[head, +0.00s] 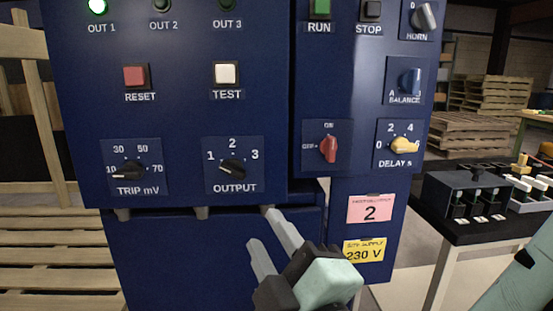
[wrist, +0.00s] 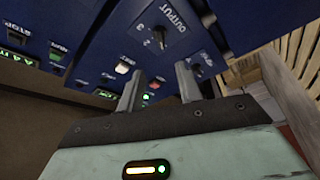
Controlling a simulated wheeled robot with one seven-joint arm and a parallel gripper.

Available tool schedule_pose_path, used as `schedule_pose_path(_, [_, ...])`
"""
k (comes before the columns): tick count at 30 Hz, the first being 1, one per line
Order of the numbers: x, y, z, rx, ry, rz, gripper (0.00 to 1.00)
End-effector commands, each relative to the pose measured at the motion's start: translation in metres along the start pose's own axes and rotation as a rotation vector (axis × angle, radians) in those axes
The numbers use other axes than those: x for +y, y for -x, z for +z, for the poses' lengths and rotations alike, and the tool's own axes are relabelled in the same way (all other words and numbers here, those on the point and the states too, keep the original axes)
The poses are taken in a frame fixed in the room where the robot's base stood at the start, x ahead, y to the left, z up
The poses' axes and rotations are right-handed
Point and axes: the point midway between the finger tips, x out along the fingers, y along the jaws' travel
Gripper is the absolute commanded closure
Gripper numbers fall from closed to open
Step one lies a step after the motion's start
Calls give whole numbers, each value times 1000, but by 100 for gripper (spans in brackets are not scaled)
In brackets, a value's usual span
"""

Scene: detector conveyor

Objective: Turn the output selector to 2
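The output selector (head: 232,168) is a black knob on a dark blue panel in the head view, with 1, 2 and 3 marked around it. Its pointer appears turned left toward 1. The selector also shows in the wrist view (wrist: 156,42), beyond and between the fingertips. My gripper (head: 259,226) is open and empty, below and slightly right of the selector and apart from it. Both fingers show spread in the wrist view (wrist: 159,72). The OUT 1 lamp (head: 97,6) is lit green; OUT 2 (head: 162,4) and OUT 3 (head: 227,4) are dark.
The trip knob (head: 127,173) is left of the selector. The red reset button (head: 135,76) and white test button (head: 227,74) are above. A red off/on switch (head: 329,149) and yellow delay knob (head: 403,145) are right. A black-topped table (head: 463,232) stands at right.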

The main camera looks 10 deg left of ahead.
Motion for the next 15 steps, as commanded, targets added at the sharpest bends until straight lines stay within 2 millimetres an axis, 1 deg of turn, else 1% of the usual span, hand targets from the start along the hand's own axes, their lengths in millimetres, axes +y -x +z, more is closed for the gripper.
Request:
schedule_pose_path(1, [5, -4, -2, -3, 3, -4, 65])
schedule_pose_path(7, [4, -13, -1, 1, 2, -5, 65])
schedule_pose_path(9, [0, -29, 1, 1, -4, 2, 65])
schedule_pose_path(15, [0, -71, 1, 2, -2, 1, 65])
